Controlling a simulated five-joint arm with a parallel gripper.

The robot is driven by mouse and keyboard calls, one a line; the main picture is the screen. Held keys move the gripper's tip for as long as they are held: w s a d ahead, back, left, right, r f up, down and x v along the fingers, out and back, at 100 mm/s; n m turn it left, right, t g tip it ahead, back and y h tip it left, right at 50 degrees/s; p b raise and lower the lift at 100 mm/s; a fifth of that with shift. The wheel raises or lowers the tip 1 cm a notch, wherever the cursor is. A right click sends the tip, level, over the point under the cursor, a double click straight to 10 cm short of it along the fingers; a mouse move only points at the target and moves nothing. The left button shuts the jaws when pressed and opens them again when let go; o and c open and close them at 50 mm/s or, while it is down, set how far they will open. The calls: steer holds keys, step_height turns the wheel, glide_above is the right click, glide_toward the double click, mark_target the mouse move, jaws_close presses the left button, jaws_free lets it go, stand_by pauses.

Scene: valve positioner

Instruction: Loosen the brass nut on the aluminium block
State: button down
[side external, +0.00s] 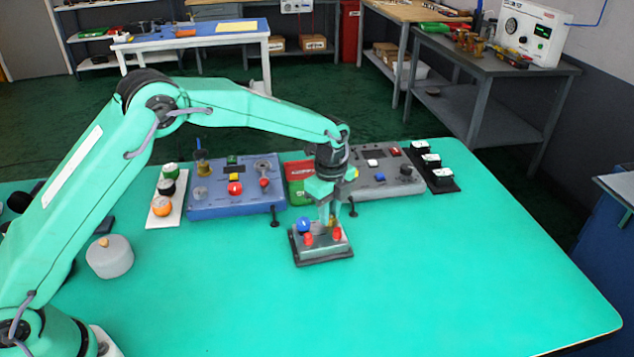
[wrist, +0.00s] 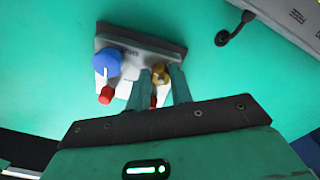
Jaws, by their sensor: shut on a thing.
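The aluminium block (side external: 321,253) is a small grey block on a dark base, lying on the green table. It carries a blue knob (side external: 303,224), red parts and the brass nut (side external: 332,221). In the wrist view the brass nut (wrist: 160,74) sits between the fingertips of my gripper (wrist: 161,80), and the blue knob (wrist: 106,62) is left of it. My gripper (side external: 330,218) points down over the block and is shut on the nut. The fingers hide part of the nut and one red part.
A blue control box (side external: 237,200) and a grey control box (side external: 385,178) stand behind the block. A dark post (side external: 275,220) stands near the block. The table's front right is clear.

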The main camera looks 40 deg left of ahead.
steer(key=shift+n, duration=0.4)
steer(key=n, duration=0.5)
steer(key=shift+s, duration=0.1)
steer(key=n, duration=0.6)
steer(key=shift+s+d, duration=0.1)
steer(key=shift+s, duration=0.05)
steer(key=n, duration=0.6)
steer(key=shift+d+n, duration=0.1)
steer(key=shift+n, duration=0.2)
steer(key=n, duration=0.5)
steer(key=shift+d+n, duration=0.1)
steer(key=shift+n, duration=0.2)
steer(key=c, duration=1.2)
jaws_free()
steer(key=shift+c, duration=0.2)
